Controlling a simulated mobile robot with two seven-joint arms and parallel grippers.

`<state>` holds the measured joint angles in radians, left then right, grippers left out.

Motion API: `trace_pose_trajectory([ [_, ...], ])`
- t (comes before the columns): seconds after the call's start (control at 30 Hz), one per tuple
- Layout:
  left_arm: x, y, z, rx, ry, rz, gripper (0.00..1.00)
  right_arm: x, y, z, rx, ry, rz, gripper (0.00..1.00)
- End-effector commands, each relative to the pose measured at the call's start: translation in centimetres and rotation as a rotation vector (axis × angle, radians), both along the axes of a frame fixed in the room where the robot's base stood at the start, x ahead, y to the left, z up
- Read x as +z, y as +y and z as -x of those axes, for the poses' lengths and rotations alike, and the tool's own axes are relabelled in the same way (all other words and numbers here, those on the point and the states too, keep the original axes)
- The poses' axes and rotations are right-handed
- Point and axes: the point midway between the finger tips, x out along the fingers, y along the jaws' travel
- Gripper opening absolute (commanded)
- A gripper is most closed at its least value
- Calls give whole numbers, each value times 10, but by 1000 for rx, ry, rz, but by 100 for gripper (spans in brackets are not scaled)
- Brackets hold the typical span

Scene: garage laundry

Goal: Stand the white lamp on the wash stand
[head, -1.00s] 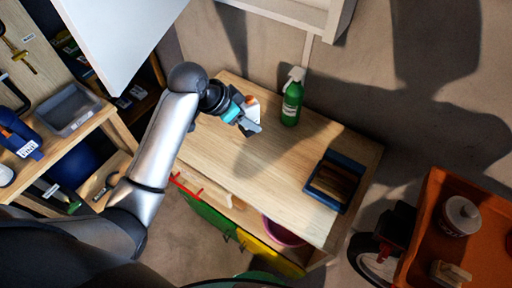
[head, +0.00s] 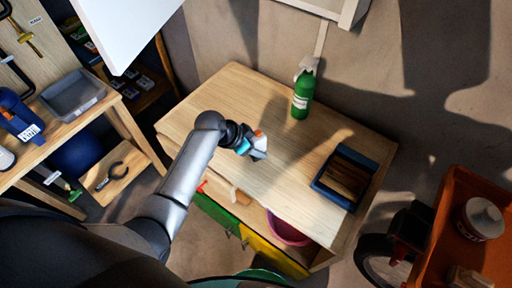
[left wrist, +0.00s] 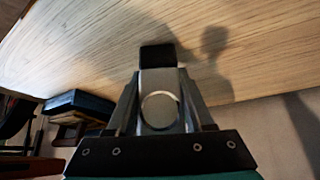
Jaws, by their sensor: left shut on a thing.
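My left gripper (head: 256,150) is over the wooden wash stand (head: 225,98), near its front edge, and is shut on a small white thing with an orange spot. I take this thing for the white lamp (head: 263,141); only a little of it shows beside the fingers, and its base and tilt cannot be made out. In the left wrist view the gripper (left wrist: 158,60) fingers point over the bare wood top (left wrist: 90,45), with the held thing mostly hidden. My right gripper is not in view.
A green spray bottle (head: 302,97) stands at the back of the top. A blue tray (head: 331,190) with a brown thing in it sits at the right end. An orange cart (head: 432,222) is at the far right. The left and middle of the top are clear.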

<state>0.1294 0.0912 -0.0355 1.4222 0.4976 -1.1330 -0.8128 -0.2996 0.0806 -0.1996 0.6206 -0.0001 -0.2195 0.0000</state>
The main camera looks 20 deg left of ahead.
Motion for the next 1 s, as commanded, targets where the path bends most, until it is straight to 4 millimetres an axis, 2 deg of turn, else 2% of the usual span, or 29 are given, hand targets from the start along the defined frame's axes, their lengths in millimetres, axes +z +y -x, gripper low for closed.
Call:
trace_pose_trajectory([
  [0.37, -4, 0, -1, 0, -3, 0, 0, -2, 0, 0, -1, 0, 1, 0],
  [0.4, -4, 0, -1, 0, -2, 0, 53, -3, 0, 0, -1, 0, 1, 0],
  [0.67, -3, 0, 0, 0, -2, 0, 82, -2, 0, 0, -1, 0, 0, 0],
  [1.0, 2, 0, 0, 0, -1, 1, 82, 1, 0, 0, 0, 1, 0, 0],
])
